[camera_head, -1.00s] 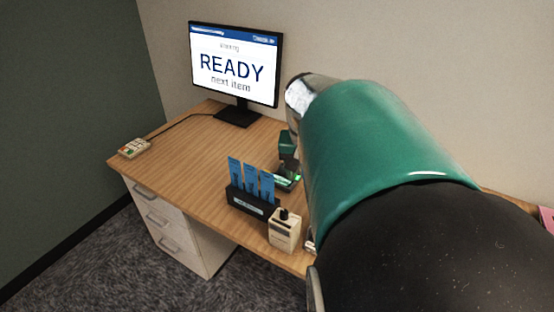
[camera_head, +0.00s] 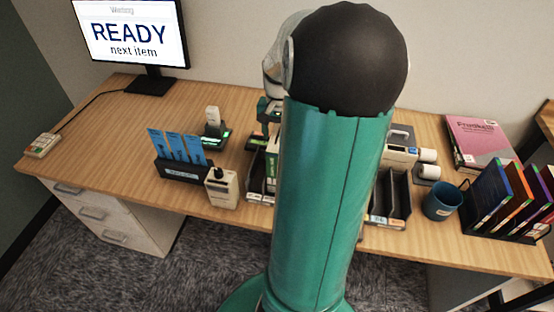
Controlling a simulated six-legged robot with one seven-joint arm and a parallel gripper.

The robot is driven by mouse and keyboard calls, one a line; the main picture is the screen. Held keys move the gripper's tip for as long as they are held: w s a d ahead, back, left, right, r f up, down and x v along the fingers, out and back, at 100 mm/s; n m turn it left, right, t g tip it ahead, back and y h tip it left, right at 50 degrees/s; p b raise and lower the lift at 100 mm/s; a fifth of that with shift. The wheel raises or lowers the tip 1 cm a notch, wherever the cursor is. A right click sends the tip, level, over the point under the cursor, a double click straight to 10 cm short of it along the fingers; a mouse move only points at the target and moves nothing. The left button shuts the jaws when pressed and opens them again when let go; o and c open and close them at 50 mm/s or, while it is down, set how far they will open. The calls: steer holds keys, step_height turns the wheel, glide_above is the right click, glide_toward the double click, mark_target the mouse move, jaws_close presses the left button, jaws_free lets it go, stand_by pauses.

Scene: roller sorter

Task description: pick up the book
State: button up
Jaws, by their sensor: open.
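A pink book (camera_head: 478,136) lies flat on top of other volumes at the back right of the desk. Several thin upright books (camera_head: 493,190) with coloured covers stand in a black rack (camera_head: 478,222) at the right. I cannot tell which one is the task's book. My arm's large teal link fills the middle of the view. My gripper (camera_head: 264,124) shows only in part, left of that link, above the desk and far from the books. Its fingertips are mostly hidden, and I see nothing held.
A blue mug (camera_head: 442,202) stands left of the rack. Black trays (camera_head: 391,195) and a cream device (camera_head: 222,188) are near the front edge. A black holder with blue cards (camera_head: 179,160), a lit stand (camera_head: 213,134) and a monitor (camera_head: 133,35) are left. The left desk top is mostly clear.

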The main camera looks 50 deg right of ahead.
steer(key=f, duration=0.5)
steer(key=shift+w+f, duration=0.25)
steer(key=shift+f, duration=0.15)
steer(key=shift+c, duration=0.4)
steer(key=shift+r, duration=0.1)
jaws_close()
